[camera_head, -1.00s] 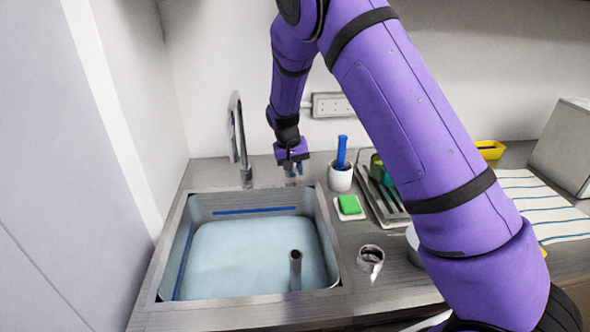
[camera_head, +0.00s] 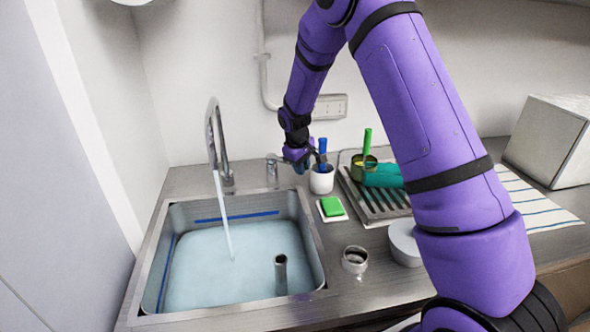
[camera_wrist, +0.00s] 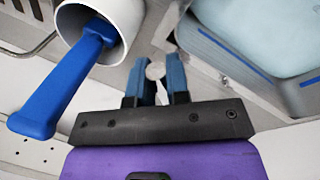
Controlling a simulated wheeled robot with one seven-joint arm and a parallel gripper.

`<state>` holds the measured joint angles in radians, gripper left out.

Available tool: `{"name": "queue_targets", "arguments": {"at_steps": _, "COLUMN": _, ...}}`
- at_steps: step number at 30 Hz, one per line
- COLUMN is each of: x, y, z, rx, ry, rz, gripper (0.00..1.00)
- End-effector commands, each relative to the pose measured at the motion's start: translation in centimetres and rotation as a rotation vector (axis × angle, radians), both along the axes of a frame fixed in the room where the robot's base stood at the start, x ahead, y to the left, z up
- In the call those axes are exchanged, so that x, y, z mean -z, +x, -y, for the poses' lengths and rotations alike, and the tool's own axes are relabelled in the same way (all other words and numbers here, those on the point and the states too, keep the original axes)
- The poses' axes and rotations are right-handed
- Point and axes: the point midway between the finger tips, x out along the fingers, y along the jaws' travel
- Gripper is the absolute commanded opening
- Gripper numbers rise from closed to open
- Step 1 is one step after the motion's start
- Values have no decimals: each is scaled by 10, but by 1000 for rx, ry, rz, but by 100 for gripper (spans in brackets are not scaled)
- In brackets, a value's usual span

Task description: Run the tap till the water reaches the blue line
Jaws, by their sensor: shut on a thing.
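The steel sink (camera_head: 318,262) holds pale blue water (camera_head: 205,262). A blue line (camera_head: 237,216) runs along its back and left walls; the water surface lies below it, with bare wall between. A stream of water (camera_head: 224,215) falls from the curved spout (camera_head: 212,125) into the sink. The tap handle (camera_head: 272,165) stands right of the spout. My gripper (camera_head: 297,165) is beside it, shut on its small round grey end (camera_wrist: 155,71), which shows between the blue fingers (camera_wrist: 157,78) in the wrist view.
A white cup (camera_head: 321,181) with a blue-handled tool stands close right of my gripper. A green sponge (camera_head: 332,206), a drying rack (camera_head: 378,210) and a metal ring-like piece (camera_head: 355,259) lie right of the sink. A standpipe (camera_head: 281,273) rises in the water.

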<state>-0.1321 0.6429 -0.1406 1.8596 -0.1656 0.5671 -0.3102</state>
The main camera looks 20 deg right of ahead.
Motion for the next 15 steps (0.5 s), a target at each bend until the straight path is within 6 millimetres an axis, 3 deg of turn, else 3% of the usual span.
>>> {"name": "queue_targets", "arguments": {"at_steps": 15, "x": -1, "y": 6, "z": 10, "rx": -86, "ry": 0, "rz": 2, "gripper": 0}}
